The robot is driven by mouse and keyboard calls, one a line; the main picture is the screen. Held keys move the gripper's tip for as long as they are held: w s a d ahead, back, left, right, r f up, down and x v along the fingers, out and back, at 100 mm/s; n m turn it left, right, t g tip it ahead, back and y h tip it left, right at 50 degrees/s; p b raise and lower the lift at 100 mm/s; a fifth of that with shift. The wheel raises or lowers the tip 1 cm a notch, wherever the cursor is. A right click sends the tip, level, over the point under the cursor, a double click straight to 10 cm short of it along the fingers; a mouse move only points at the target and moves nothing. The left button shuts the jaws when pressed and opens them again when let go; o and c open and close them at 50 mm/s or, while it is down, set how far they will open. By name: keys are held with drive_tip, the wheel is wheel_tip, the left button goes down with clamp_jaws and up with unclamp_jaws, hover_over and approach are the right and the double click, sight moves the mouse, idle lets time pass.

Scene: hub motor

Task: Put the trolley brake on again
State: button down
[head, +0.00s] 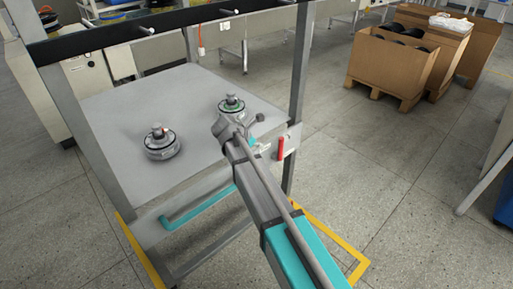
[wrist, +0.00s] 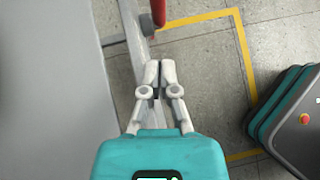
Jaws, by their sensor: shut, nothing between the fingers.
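The trolley (head: 200,85) is a grey table-like cart with a teal push bar (head: 197,207) on its near side. A red brake lever (head: 281,148) stands roughly upright at its right edge, beside a pale bracket. The lever's red end also shows at the top of the wrist view (wrist: 158,12). My gripper (wrist: 160,66) is shut and empty, beside the trolley's edge, with its fingertips pointing toward the lever and a gap between them. In the head view my arm largely hides the gripper.
Yellow floor tape (head: 345,248) borders the trolley. Cardboard boxes (head: 392,67) stand at the back right, with clear floor between.

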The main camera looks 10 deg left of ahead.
drive_tip(key=b+x, duration=0.3)
drive_tip(key=x, duration=0.2)
drive_tip(key=shift+s, duration=0.1)
drive_tip(key=shift+w+d+r, duration=0.25)
drive_tip(key=shift+w+d, duration=0.95)
drive_tip(key=shift+d, duration=0.1)
